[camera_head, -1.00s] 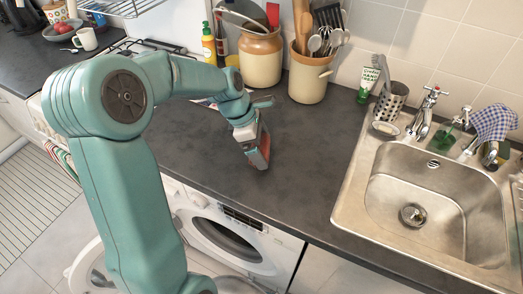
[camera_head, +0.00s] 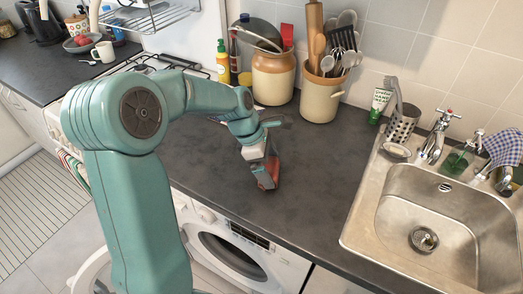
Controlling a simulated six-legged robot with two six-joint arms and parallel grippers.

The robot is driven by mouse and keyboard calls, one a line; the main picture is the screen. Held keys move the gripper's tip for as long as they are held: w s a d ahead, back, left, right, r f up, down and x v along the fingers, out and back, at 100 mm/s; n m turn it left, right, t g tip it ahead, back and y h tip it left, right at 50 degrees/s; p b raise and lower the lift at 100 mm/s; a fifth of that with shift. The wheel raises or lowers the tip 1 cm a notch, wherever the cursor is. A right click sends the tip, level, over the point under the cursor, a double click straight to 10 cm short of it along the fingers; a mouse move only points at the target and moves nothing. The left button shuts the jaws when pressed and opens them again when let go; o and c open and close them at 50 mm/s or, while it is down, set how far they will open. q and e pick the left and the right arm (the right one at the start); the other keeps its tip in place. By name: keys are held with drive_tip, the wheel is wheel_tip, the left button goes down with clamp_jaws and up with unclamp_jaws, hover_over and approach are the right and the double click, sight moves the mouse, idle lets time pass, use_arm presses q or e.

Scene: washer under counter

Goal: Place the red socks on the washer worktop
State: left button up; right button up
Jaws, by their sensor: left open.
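My left gripper (camera_head: 266,176) is open, pointing down low over the dark worktop (camera_head: 215,165) above the washer. A small dull-red thing, probably the red socks (camera_head: 268,170), shows at its fingers and is partly hidden by them. I cannot tell whether it rests fully on the worktop or still touches a finger. The white washer (camera_head: 205,216) stands under the counter, its door open at the lower left. My right gripper is not in view.
A steel sink (camera_head: 350,240) is set into the counter at the right. An utensil crock (camera_head: 320,98) and a lidded jar (camera_head: 273,78) stand at the back, with a yellow bottle (camera_head: 222,66) beside them. The worktop between gripper and sink is clear.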

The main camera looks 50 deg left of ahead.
use_arm(q)
drive_tip(key=v, duration=1)
drive_tip(key=shift+r, duration=0.2)
